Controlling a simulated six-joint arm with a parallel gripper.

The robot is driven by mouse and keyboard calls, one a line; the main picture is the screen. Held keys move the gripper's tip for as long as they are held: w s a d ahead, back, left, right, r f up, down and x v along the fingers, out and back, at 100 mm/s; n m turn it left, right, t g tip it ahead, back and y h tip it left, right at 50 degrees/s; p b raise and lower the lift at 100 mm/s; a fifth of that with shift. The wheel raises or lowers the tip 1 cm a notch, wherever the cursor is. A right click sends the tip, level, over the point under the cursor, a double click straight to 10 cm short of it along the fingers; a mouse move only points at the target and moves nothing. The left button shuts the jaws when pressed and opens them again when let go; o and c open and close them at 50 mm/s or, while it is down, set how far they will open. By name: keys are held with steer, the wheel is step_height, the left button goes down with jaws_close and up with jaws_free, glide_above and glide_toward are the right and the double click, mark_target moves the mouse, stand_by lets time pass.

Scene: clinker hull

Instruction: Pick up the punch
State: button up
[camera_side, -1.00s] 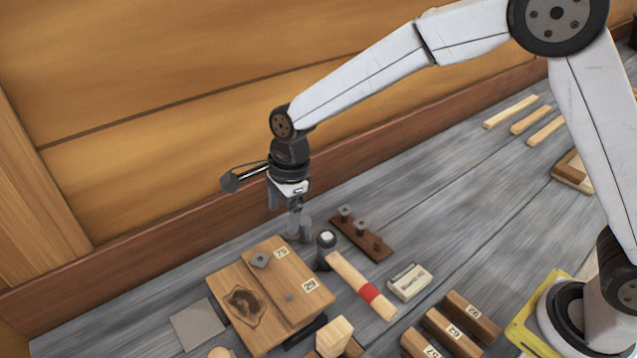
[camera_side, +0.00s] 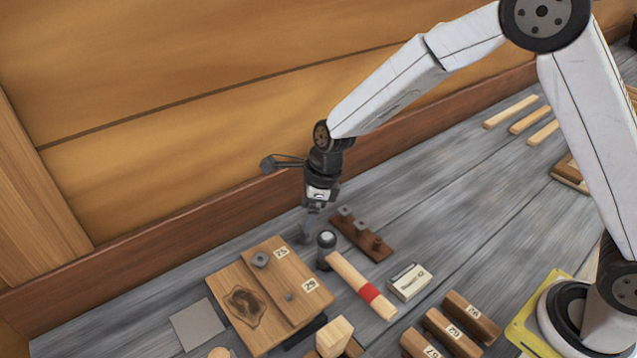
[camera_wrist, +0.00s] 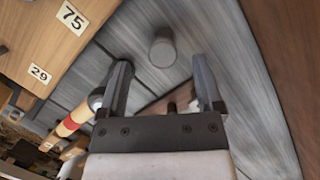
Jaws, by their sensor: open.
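A short grey cylinder, which I take to be the punch (camera_wrist: 163,47), stands on the grey planks in the wrist view. It lies just beyond my fingertips, near the middle of the gap. In the side view it is largely hidden by or blends with my fingers. My gripper (camera_wrist: 161,66) is open and empty, pointing down; in the side view my gripper (camera_side: 309,222) is left of the pegged brown strip and behind the hammer's dark head. I cannot tell whether a finger touches the cylinder.
A hammer (camera_side: 352,276) with a red-banded handle lies close by. A pegged brown strip (camera_side: 361,238) is to the right. A wooden block marked 75 and 29 (camera_side: 297,270) stands front left. A wooden wall plank (camera_side: 180,238) runs behind. Open planks lie to the right.

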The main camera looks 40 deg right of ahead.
steer(key=shift+x, duration=2.6)
steer(key=shift+w+d, duration=0.1)
jaws_close()
